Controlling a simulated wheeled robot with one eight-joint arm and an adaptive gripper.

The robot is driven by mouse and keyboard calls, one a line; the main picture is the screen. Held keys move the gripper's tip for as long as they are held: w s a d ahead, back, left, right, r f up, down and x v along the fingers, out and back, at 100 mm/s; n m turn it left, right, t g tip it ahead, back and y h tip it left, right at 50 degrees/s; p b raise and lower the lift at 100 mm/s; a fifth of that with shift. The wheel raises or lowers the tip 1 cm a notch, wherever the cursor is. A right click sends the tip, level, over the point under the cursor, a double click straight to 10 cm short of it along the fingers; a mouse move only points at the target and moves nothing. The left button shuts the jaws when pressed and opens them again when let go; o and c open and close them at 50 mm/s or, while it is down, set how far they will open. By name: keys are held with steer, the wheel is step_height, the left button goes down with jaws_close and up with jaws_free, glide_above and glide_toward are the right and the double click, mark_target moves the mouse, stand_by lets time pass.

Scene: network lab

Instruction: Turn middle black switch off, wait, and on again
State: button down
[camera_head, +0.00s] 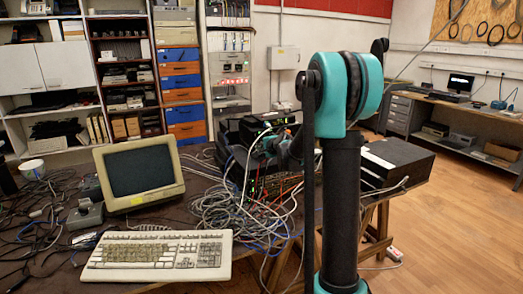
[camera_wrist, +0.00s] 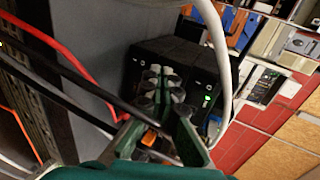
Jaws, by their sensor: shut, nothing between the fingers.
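Black network devices are stacked on the table behind the cables in the head view, with an upper black box (camera_head: 256,127) on top. Cables and my arm hide much of the stack, so I cannot tell which is the middle one. In the wrist view two black boxes stand side by side, and the right black box (camera_wrist: 205,68) has a small green light. My gripper (camera_wrist: 163,82) is shut and empty, its fingers in front of these boxes. I cannot tell whether it touches them. No power button or its state is clear. In the head view my gripper is mostly hidden at the stack.
A white cable (camera_wrist: 223,60) and a red cable (camera_wrist: 65,58) run close to my gripper. An old monitor (camera_head: 140,173) and a keyboard (camera_head: 158,255) stand left. A black box (camera_head: 400,158) lies right of my arm.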

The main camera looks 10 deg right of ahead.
steer(key=shift+w+a+f, duration=0.1)
steer(key=shift+w+f, duration=0.05)
steer(key=shift+w, duration=0.15)
stand_by(0.4)
steer(key=shift+r, duration=0.8)
